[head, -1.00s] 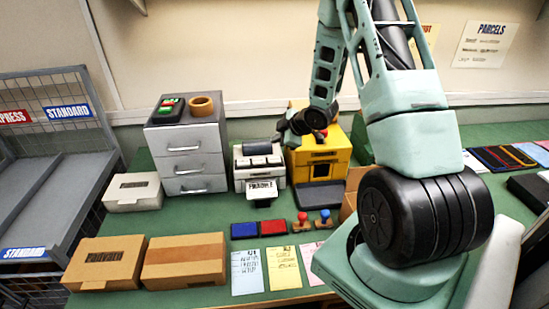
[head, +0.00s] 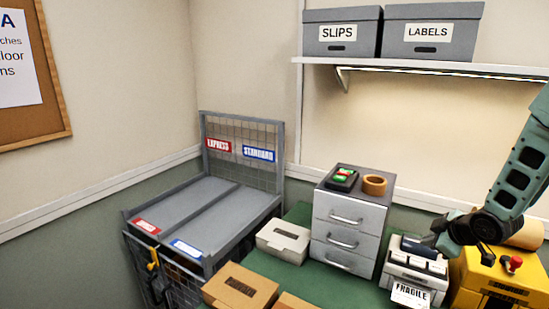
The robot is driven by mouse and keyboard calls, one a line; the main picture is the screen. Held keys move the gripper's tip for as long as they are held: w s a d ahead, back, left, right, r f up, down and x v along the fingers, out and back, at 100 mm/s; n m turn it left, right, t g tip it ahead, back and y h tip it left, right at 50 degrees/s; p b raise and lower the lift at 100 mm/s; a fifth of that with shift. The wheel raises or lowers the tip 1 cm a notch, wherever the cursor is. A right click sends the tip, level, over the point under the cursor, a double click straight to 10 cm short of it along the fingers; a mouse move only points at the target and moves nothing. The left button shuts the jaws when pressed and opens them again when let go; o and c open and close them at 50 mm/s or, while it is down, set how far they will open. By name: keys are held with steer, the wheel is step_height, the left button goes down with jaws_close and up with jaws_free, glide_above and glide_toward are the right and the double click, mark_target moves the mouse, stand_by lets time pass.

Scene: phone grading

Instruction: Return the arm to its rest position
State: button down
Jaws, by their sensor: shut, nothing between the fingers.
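My arm comes in from the right edge of the head view. My gripper (head: 436,238) is at its lower end, small and dark, above the label printer (head: 416,266) and beside the yellow machine (head: 490,272) with a red knob. The gripper is shut, with nothing seen in it. Most of the arm is outside the picture.
A grey drawer unit (head: 341,232) carries a small dark tray (head: 341,180) and a tan ring (head: 374,185). A white box (head: 283,241) and a brown carton (head: 239,289) sit on the green table. Left is a wire-backed sorting rack (head: 205,217). A shelf (head: 430,68) holds two grey boxes.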

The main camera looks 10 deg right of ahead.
steer(key=s+a+r+m+g+b, duration=0.15)
steer(key=s+a, duration=0.25)
steer(key=a, duration=0.8)
steer(key=s+a+r+g+b, duration=0.2)
steer(key=s+a+r, duration=0.15)
steer(key=a, duration=0.75)
steer(key=s+a+g, duration=0.1)
steer(key=s+a, duration=0.2)
steer(key=s, duration=0.4)
steer(key=s+a+r+g+b, duration=0.1)
steer(key=s+a, duration=0.3)
steer(key=s, duration=0.4)
steer(key=s+a+r+g, duration=0.1)
steer(key=s+a+g, duration=0.2)
steer(key=s, duration=0.5)
steer(key=shift+a+b, duration=0.4)
steer(key=shift+a, duration=0.25)
